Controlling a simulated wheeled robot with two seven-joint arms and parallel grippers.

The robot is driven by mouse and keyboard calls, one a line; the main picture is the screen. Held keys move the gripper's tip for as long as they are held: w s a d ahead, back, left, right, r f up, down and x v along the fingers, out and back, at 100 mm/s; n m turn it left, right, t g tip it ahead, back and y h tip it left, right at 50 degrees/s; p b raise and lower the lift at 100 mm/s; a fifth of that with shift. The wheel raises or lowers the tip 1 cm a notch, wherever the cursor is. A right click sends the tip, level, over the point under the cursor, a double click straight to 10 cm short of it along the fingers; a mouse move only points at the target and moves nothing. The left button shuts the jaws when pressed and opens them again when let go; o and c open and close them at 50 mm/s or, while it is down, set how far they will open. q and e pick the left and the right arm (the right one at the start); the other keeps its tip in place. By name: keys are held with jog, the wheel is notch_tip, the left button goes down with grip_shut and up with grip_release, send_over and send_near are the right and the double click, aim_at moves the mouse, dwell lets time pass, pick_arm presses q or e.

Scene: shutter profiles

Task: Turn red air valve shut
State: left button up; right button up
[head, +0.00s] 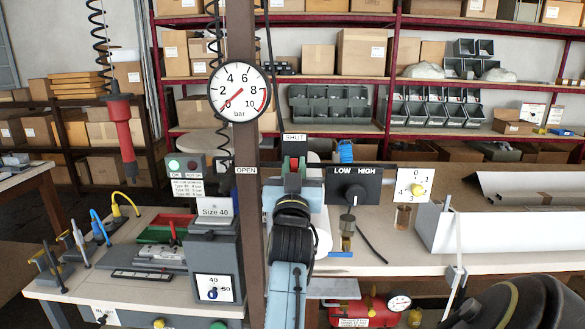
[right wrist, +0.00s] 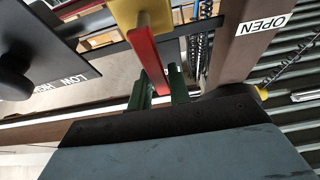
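The red air valve lever (head: 293,163) is under the SHUT label (head: 294,138), partly hidden by my right gripper (head: 294,175). In the right wrist view the red lever (right wrist: 147,58) runs from a yellow valve body (right wrist: 141,14) to between the green fingers of my right gripper (right wrist: 160,90). The OPEN label (head: 246,170) is on the brown post, left of the lever. The round pressure gauge (head: 239,90) has its needle near 0. My left gripper is not in view.
A black LOW–HIGH switch box (head: 353,187) stands close right of the valve. The brown post (head: 246,215) is close on the left. A grey Size 40 machine (head: 213,260) stands left of it. Shelves with boxes and bins fill the back.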

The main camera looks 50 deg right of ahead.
jog(key=o, duration=0.3)
jog(key=shift+r, duration=0.1)
notch_tip(320, 180, up, 10)
jog(key=shift+f+p, duration=0.1)
jog(key=shift+p, duration=0.35)
jog(key=shift+f, duration=0.1)
dwell(0.3)
